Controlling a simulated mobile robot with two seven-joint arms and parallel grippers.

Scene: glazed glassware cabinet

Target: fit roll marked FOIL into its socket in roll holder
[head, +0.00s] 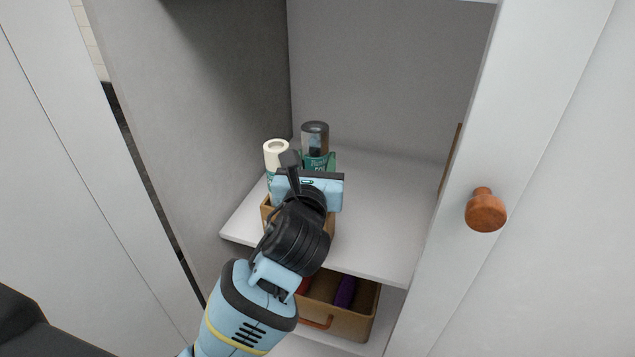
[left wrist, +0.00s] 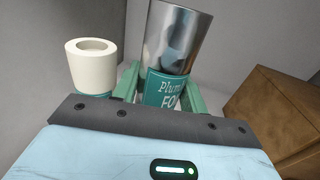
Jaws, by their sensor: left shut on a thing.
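The FOIL roll (head: 315,136) is a shiny metallic cylinder with a teal label; in the left wrist view its label (left wrist: 168,90) reads partly "FO". My left gripper (head: 318,162) is shut on this roll, with a green finger on each side in the left wrist view (left wrist: 160,88). The roll is roughly upright, tilted slightly in the wrist view. The wooden roll holder (head: 266,213) is on the cabinet shelf, mostly hidden behind my gripper and wrist. A cream roll (head: 275,153) stands upright at its left. The roll's lower end and the socket are hidden.
The white shelf (head: 375,220) is clear to the right. A brown wooden box (left wrist: 280,110) stands at right in the wrist view. Below is a wooden drawer-like box (head: 340,318) with red and purple things. A door with a round wooden knob (head: 486,210) stands at right.

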